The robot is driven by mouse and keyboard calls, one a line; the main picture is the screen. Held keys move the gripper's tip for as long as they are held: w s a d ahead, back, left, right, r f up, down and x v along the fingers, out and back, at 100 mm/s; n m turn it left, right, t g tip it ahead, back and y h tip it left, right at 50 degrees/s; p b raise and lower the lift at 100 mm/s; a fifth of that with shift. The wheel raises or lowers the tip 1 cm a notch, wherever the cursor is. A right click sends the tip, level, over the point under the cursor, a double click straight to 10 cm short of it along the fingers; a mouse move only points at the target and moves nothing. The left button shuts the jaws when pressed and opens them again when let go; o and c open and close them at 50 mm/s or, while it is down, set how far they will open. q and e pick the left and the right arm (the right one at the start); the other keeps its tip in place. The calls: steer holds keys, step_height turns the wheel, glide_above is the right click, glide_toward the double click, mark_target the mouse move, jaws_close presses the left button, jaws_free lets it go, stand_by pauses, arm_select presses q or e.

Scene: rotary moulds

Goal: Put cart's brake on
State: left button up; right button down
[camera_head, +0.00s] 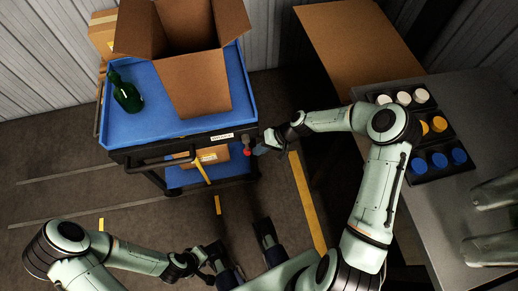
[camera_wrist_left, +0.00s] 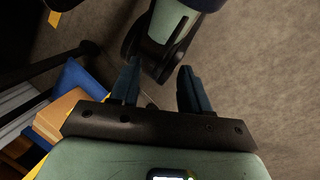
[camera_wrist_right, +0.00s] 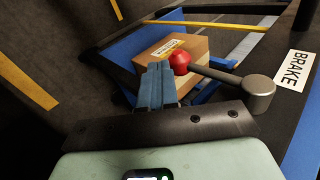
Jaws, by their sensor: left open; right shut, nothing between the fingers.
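The cart (camera_head: 120,127) has a blue top and stands at the left in the head view. Its brake lever ends in a red knob (camera_head: 246,150) at the cart's right front corner. The right wrist view shows the knob (camera_wrist_right: 182,63), the grey lever pivot (camera_wrist_right: 257,95) and the white BRAKE label (camera_wrist_right: 294,70). My right gripper (camera_head: 261,150) is shut and empty. Its fingertips (camera_wrist_right: 160,68) are right beside the knob; I cannot tell whether they touch it. My left gripper (camera_wrist_left: 157,80) is open and empty, low near my base, away from the cart.
An open cardboard box (camera_head: 197,88) and a green bottle (camera_head: 126,96) are on the cart. A smaller box (camera_head: 208,155) lies on its lower shelf. A grey table (camera_head: 470,100) with white, yellow and blue pieces is at right. The floor before the cart is mostly clear.

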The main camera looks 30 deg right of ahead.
arm_select(q)
steer(key=s+r+p, duration=0.1)
steer(key=s+r+g+p, duration=0.1)
steer(key=shift+s+d+r+p, duration=0.25)
steer(key=shift+d+r+p, duration=0.05)
steer(key=shift+d+r, duration=0.1)
arm_select(e)
steer(key=v, duration=1.3)
steer(key=shift+s, duration=0.1)
steer(key=s+a+f+g+h, duration=0.2)
steer(key=s+a+f, duration=0.8)
steer(key=f, duration=0.4)
steer(key=s+a+f+g+h, duration=0.1)
steer(key=s+a+f, duration=0.2)
steer(key=s, duration=0.3)
steer(key=s+a+f+h, duration=0.1)
steer(key=s+a+f, duration=0.15)
steer(key=s, duration=0.45)
arm_select(q)
step_height(320, 180, up, 12)
steer(key=w+p, duration=0.1)
steer(key=p, duration=1.1)
steer(key=shift+f, duration=0.2)
arm_select(e)
step_height(320, 180, up, 12)
steer(key=shift+g, duration=0.3)
